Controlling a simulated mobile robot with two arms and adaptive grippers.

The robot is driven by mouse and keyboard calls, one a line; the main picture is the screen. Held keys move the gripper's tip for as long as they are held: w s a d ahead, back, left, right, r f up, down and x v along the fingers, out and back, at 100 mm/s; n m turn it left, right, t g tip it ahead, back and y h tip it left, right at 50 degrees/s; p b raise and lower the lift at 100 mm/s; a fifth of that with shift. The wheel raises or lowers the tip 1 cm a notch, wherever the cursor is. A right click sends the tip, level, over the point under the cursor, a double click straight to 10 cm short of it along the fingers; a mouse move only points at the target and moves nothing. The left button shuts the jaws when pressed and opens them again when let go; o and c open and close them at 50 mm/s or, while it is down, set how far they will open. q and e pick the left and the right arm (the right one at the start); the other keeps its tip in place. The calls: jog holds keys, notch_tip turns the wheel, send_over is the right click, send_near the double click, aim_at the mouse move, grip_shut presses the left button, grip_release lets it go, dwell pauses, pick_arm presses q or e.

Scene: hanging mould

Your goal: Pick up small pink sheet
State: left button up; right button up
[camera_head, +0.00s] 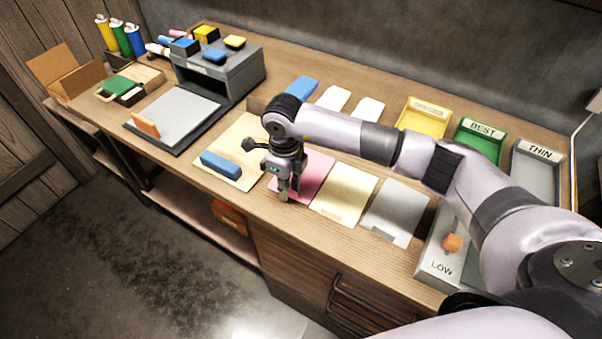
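The pink sheet (316,172) lies flat on the wooden workbench, between a wooden board on its left and a cream sheet on its right. My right gripper (284,199) points down over the left front part of the pink sheet and hides some of it. Its fingertips look close together near the sheet's front edge. I cannot tell whether they touch the sheet or hold its edge. My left gripper is not in view.
A cream sheet (345,192) and a grey sheet (396,212) lie to the right. A blue block (221,165) sits on the board (238,147) at left. Labelled trays, yellow (423,117), green (479,138) and grey (537,172), stand at the back right.

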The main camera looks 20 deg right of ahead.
grip_shut()
